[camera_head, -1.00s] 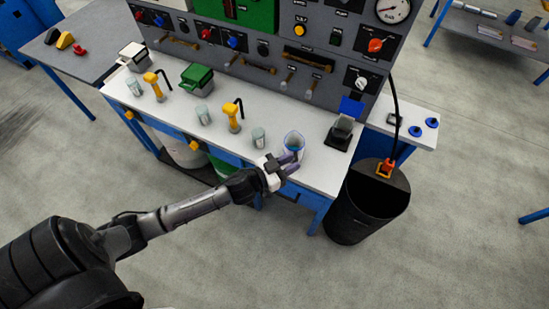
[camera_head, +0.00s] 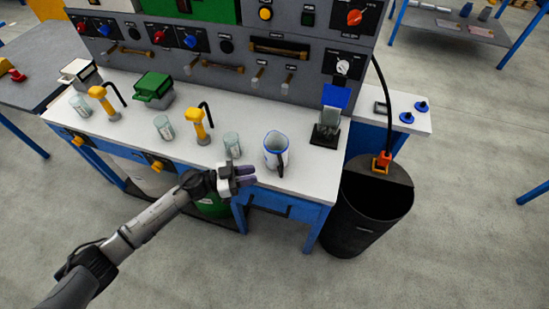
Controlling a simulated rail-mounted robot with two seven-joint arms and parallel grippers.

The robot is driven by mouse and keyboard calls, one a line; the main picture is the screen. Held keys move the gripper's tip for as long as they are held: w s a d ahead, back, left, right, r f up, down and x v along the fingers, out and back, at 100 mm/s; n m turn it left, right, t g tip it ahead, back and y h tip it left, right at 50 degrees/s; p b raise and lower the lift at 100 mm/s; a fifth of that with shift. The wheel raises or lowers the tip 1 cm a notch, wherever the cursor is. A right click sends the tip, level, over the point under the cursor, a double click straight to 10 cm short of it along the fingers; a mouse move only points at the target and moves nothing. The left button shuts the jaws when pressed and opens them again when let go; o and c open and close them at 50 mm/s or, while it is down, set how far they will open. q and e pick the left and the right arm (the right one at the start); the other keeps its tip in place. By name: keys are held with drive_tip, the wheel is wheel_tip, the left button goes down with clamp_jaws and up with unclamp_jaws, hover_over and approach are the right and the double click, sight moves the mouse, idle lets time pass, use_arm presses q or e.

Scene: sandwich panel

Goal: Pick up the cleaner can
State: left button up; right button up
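I cannot tell for sure which thing is the cleaner can. A white-grey pitcher with a blue rim and a dark handle (camera_head: 276,150) stands upright on the bench's right half. A small pale jar (camera_head: 232,145) stands left of it. Similar jars stand further left, one in the middle (camera_head: 165,130) and one at the far left (camera_head: 80,106). My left gripper (camera_head: 246,175) is by the bench's front edge, in front of the small jar and left of the pitcher. Its purple fingers look slightly apart and hold nothing visible. My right gripper is not in view.
The white bench (camera_head: 312,190) has yellow-handled tools (camera_head: 199,125), a green box (camera_head: 154,88) and a dark stand (camera_head: 326,132). A control panel (camera_head: 230,62) rises behind. A black bin (camera_head: 365,220) stands at the right end. The bench's front right is clear.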

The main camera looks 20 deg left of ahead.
sight(281, 176)
use_arm(q)
drive_tip(key=x, duration=0.4)
drive_tip(key=shift+w+d+b, duration=0.2)
drive_tip(key=shift+d+b, duration=0.1)
drive_tip(key=shift+b, duration=0.05)
drive_tip(key=shift+w+d+f+b, duration=0.1)
drive_tip(key=shift+w+d+b, duration=0.2)
drive_tip(key=shift+d, duration=0.15)
drive_tip(key=b+x, duration=0.1)
drive_tip(key=x, duration=0.3)
drive_tip(key=shift+w+d, duration=0.1)
clamp_jaws()
